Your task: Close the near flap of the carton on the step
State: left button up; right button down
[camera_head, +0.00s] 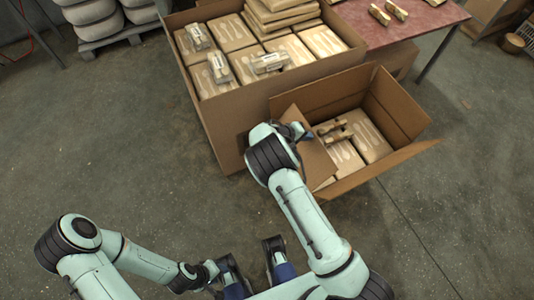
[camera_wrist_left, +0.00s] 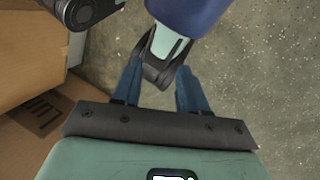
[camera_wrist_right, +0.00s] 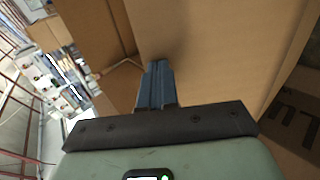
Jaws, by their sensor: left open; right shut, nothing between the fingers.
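The open carton (camera_head: 350,181) stands to the right of a larger carton and holds flat packs (camera_head: 370,140) with spoon prints and small wrapped bundles (camera_head: 333,131). Its near flap (camera_head: 385,165) slopes outward, open. The left flap (camera_head: 318,160) leans over the contents beside my right arm. The far flap (camera_head: 320,93) and right flap (camera_head: 397,103) stand up. My right gripper (camera_head: 303,134) is shut and empty by the left flap; in the right wrist view its fingers (camera_wrist_right: 157,72) are against or just before cardboard. My left gripper (camera_head: 212,268) is open, low over the floor, away from the carton.
The larger carton (camera_head: 240,120) is full of packs and bundles. A red-topped table (camera_head: 410,22) stands behind at the right. Sacks on a pallet (camera_head: 90,20) are at the back left. The floor at left and right is clear.

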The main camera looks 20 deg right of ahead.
pick_arm(q)
jog(key=w+a+f+t+y+b, duration=0.1)
jog(key=w+a+f+t+b, duration=0.2)
jog(key=w+a+f+b, duration=0.2)
jog(key=shift+w+a+f+n+t+y+b, duration=0.2)
jog(key=shift+w+f+n+t+y+b, duration=0.15)
jog(key=shift+w+f+b, duration=1.9)
pick_arm(e)
jog(key=d+f+g+y, duration=0.1)
jog(key=d+f+y, duration=0.7)
jog(key=f, duration=0.3)
jog(key=shift+w+d+f+y+p, duration=0.15)
jog(key=shift+w+y+p, duration=0.1)
jog(key=shift+y+p, duration=0.25)
pick_arm(q)
jog(key=shift+w+f, duration=0.2)
jog(key=shift+w, duration=0.4)
jog(key=s+d+r+g+h+p, duration=0.1)
jog(key=s+d+r+g+p, duration=0.1)
jog(key=s+d+r+p, duration=0.2)
jog(key=shift+s+r, duration=0.7)
jog(key=shift+s, duration=0.25)
pick_arm(e)
notch_tip(320, 180, up, 16)
jog(key=shift+f, duration=0.25)
